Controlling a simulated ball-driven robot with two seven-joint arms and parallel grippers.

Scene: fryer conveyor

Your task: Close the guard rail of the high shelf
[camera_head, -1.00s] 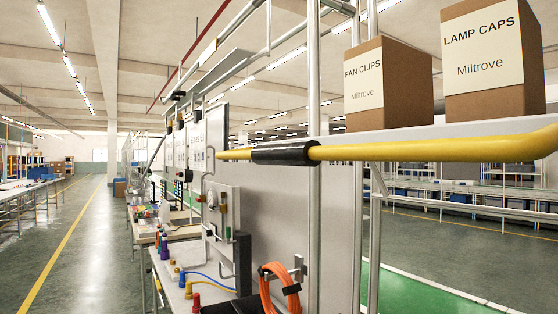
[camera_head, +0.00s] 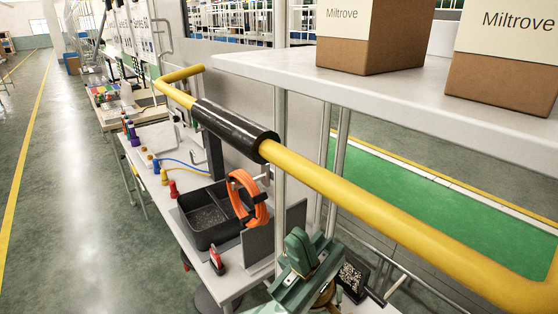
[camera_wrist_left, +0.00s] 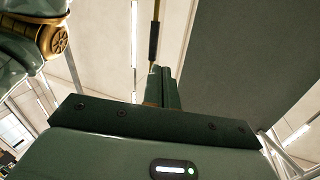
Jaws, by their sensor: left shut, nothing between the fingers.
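The guard rail (camera_head: 350,198) is a yellow tube with a black sleeve (camera_head: 235,130). It runs along the front of the high white shelf (camera_head: 400,92), bending at both ends. I cannot tell from its angle how far it is swung. My left gripper (camera_head: 298,242), green, is below the rail and right of the sleeve, with its fingers shut and empty. In the left wrist view its fingers (camera_wrist_left: 158,84) point up, and the black sleeve (camera_wrist_left: 153,40) shows beyond them, apart. My right gripper is not in view.
Two cardboard boxes, one on the left (camera_head: 365,45) and one on the right (camera_head: 505,80), stand on the shelf. Below is a workbench with a black bin (camera_head: 208,215) and an orange cable coil (camera_head: 245,200). Metal posts (camera_head: 281,150) stand behind the rail. The aisle at left is clear.

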